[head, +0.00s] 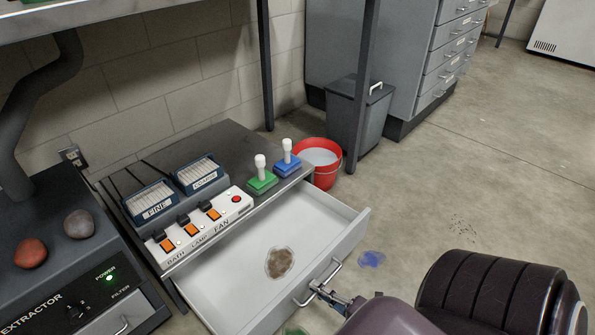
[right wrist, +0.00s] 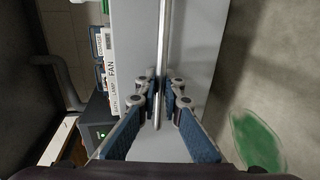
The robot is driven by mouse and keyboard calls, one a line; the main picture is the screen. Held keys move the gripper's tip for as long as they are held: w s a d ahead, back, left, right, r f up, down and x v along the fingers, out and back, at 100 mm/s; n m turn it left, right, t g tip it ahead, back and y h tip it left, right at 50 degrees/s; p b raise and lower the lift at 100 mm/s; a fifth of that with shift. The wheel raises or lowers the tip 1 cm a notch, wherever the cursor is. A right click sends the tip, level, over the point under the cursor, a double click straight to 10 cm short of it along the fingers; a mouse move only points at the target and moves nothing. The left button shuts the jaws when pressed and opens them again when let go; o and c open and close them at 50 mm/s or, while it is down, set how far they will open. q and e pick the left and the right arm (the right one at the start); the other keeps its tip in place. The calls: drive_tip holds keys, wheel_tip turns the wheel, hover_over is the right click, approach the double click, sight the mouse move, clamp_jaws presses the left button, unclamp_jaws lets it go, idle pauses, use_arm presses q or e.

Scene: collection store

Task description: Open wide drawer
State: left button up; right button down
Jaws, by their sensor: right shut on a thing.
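The wide drawer (head: 312,238) under the dark bench top is pulled out, and its pale inside shows a brown stain on the floor. Its bar handle (head: 335,268) is on the front panel. My right gripper (head: 325,290) is at the handle, with its arm coming in from the lower right. In the right wrist view, the blue-padded fingers of my right gripper (right wrist: 163,92) are closed on the handle bar (right wrist: 166,40), in front of the grey drawer front (right wrist: 195,55). My left gripper is not in view.
On the bench top stand a switch strip (head: 205,228), two labelled trays, and green (head: 262,181) and blue (head: 287,164) stamp-like items. A red bucket (head: 331,172) and a grey bin (head: 357,122) stand behind. Blue (head: 371,259) and green (right wrist: 257,138) patches mark the floor. Floor at right is open.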

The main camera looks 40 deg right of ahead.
drive_tip(key=v, duration=0.2)
drive_tip(key=f+v, duration=0.1)
drive_tip(key=v, duration=0.2)
drive_tip(key=shift+s+p, duration=0.35)
drive_tip(key=c, duration=2.3)
unclamp_jaws()
drive_tip(key=shift+d, duration=0.1)
drive_tip(key=shift+c, duration=0.2)
drive_tip(key=v, duration=1.2)
